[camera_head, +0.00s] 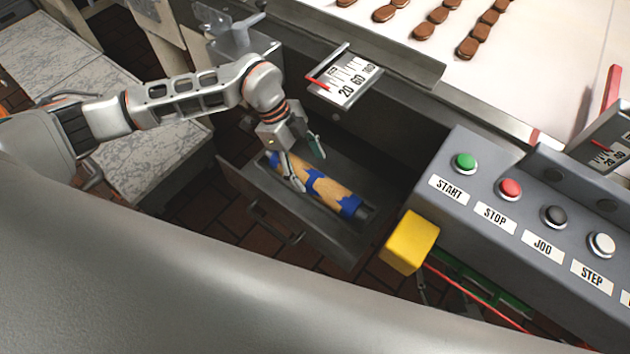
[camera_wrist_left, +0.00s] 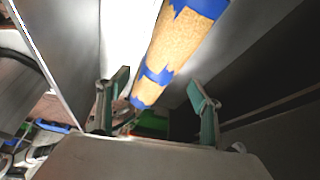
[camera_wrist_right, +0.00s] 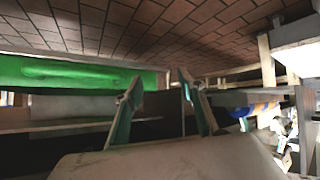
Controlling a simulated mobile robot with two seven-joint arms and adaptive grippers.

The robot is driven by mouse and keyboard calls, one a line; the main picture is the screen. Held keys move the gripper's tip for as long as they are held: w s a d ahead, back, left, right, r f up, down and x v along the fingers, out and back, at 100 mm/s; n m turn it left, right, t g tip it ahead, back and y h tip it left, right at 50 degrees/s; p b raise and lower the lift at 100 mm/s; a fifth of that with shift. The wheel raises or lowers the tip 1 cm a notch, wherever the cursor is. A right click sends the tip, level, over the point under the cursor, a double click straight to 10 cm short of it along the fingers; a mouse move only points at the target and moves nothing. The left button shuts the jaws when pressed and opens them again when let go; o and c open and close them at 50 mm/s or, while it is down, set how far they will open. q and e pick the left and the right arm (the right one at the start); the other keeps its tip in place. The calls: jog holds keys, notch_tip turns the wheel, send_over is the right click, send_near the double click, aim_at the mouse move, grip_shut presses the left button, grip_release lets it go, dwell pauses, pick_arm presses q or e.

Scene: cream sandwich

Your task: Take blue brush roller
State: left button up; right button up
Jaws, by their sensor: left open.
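The blue brush roller (camera_head: 330,189), a tan cylinder with blue patches, lies in an open grey drawer (camera_head: 295,228). My left gripper (camera_head: 308,168) is above the roller's upper-left part, fingers apart. In the left wrist view the roller (camera_wrist_left: 172,50) extends from the top edge toward the space between the open fingers (camera_wrist_left: 160,92); the fingers do not grip it. My right gripper is outside the head view. In the right wrist view its fingers (camera_wrist_right: 158,85) are apart with nothing between them, and part of the roller (camera_wrist_right: 254,110) shows at the right.
A control panel (camera_head: 500,215) with several buttons and a yellow block (camera_head: 410,242) stand right of the drawer. A dial plate (camera_head: 345,80) juts out above it. A white conveyor (camera_head: 540,60) carries brown biscuits. A green part (camera_wrist_right: 70,75) is near my right gripper.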

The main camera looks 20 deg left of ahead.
aim_at(312, 176)
pick_arm(q)
jog(key=x, duration=0.3)
jog(key=shift+f+b, duration=0.3)
jog(key=shift+r, duration=0.1)
grip_shut()
